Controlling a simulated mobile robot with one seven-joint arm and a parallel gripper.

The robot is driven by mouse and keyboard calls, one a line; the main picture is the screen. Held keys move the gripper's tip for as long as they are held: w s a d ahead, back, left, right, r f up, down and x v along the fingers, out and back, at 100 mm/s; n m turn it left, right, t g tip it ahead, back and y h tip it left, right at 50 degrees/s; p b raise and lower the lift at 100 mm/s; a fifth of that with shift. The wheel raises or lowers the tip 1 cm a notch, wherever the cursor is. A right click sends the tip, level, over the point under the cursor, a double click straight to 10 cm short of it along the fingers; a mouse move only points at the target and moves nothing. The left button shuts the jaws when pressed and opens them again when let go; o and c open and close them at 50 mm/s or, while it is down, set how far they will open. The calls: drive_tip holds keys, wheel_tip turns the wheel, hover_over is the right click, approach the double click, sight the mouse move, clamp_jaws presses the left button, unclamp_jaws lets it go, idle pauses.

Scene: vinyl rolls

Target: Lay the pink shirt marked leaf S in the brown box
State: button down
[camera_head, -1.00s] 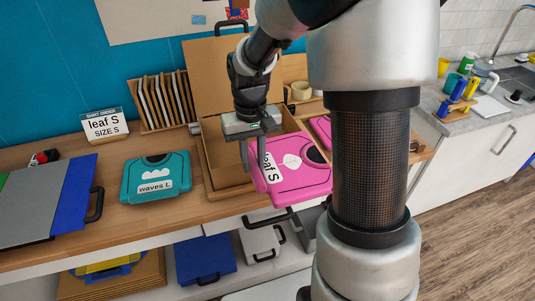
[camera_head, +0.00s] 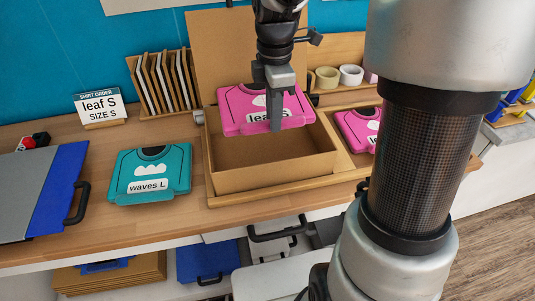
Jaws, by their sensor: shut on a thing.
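The pink shirt marked leaf S (camera_head: 238,110) hangs over the back half of the open brown box (camera_head: 245,180), tilted, with part of its label hidden by my finger. My gripper (camera_head: 275,118) is shut on the shirt near its middle. The box floor below and in front of the shirt is bare, and its lid stands up behind. The shirt appears to be above the box floor; whether it touches the box's back wall I cannot tell.
A second pink shirt (camera_head: 355,130) lies right of the box, partly behind my arm. A teal shirt marked waves L (camera_head: 150,175) lies to the left. The order sign (camera_head: 100,106), a rack (camera_head: 163,85) and tape rolls (camera_head: 350,75) stand behind.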

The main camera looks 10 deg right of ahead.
wheel_tip(320, 180, down, 16)
drive_tip(key=shift+s+f+b, duration=0.1)
drive_tip(key=shift+f+b, duration=0.05)
drive_tip(key=shift+b, duration=0.7)
drive_tip(key=shift+f, duration=0.1)
drive_tip(key=c, duration=1.9)
unclamp_jaws()
drive_tip(key=shift+o, duration=0.4)
